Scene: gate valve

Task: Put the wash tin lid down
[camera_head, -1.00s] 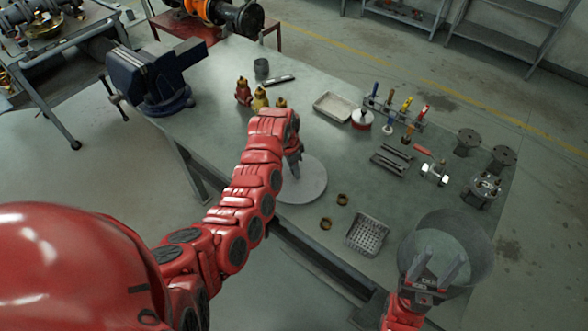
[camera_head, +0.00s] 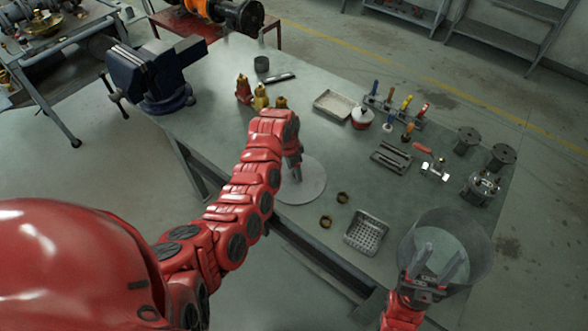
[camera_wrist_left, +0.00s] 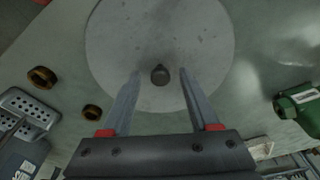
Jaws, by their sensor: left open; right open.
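The wash tin lid is a flat grey disc (camera_head: 309,187) with a small dark knob at its centre, lying on the table near its front edge. It also shows in the left wrist view (camera_wrist_left: 160,40), its knob (camera_wrist_left: 160,75) between my fingertips. My left gripper (camera_head: 294,170) is over the lid; in the left wrist view (camera_wrist_left: 160,78) its fingers stand open on either side of the knob, apart from it. The wash tin is a round translucent grey tub (camera_head: 470,235) at the table's right front. My right gripper (camera_head: 440,258) is open at the tin's near side, fingers over it.
Two brass rings (camera_head: 334,210) and a perforated basket (camera_head: 366,233) lie right of the lid. Brass valve parts (camera_head: 260,98), a tray (camera_head: 334,105) and a tool rack (camera_head: 395,106) stand further back. A blue vise (camera_head: 155,75) is at the table's left corner.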

